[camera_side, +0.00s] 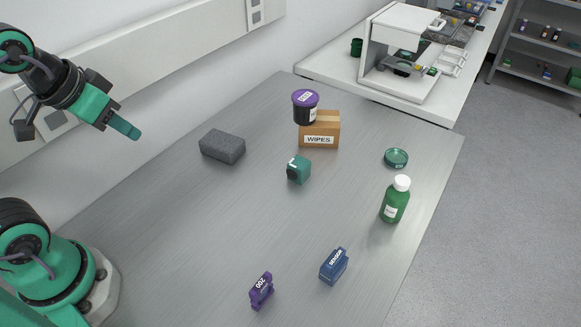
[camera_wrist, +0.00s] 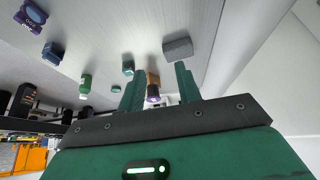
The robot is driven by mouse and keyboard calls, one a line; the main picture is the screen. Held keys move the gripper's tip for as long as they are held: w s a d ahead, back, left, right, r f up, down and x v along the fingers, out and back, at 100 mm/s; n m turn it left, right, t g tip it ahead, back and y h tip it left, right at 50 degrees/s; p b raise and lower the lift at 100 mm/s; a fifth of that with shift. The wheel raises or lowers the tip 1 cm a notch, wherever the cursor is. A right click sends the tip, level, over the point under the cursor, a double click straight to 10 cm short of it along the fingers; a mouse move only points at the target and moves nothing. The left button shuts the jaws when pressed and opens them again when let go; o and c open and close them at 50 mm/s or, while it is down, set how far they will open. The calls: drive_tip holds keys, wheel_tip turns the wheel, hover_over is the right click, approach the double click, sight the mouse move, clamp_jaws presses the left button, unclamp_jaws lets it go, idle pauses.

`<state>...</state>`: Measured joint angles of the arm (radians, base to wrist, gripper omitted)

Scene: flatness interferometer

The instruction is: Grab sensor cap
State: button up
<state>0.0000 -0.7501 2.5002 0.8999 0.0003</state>
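I cannot tell for sure which thing is the sensor cap, as no readable label names it. A flat teal round piece (camera_side: 396,158) with a small label lies at the right of the table. A teal block with a dark face (camera_side: 298,170) sits mid-table; it also shows in the wrist view (camera_wrist: 128,67). A blue block (camera_side: 333,267) has a white label too small to read. My gripper (camera_side: 134,133) is raised at the upper left, apart from everything. In the wrist view its two fingers (camera_wrist: 156,76) stand apart with nothing held between them.
A grey foam block (camera_side: 222,146), a WIPES box (camera_side: 320,130), a purple-lidded black jar (camera_side: 305,108), a green bottle (camera_side: 394,203) and a purple block (camera_side: 262,291) stand on the grey table (camera_side: 200,230). A white instrument (camera_side: 405,55) is behind. The table's left middle is clear.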

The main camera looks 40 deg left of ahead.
drive_tip(key=o, duration=0.8)
drive_tip(key=shift+w+d, duration=0.1)
drive_tip(key=w+d+m+g+h, duration=0.1)
drive_tip(key=w+d+m+g, duration=0.1)
drive_tip(key=w+d+m, duration=0.5)
drive_tip(key=m+g+y, duration=0.1)
drive_tip(key=m+g, duration=0.3)
drive_tip(key=m, duration=0.7)
hover_over(336, 257)
drive_tip(key=f, duration=1.5)
drive_tip(key=shift+a+f, duration=0.25)
drive_tip(key=shift+f, duration=0.1)
drive_tip(key=shift+d+f+m, duration=0.25)
drive_tip(key=shift+m, duration=0.15)
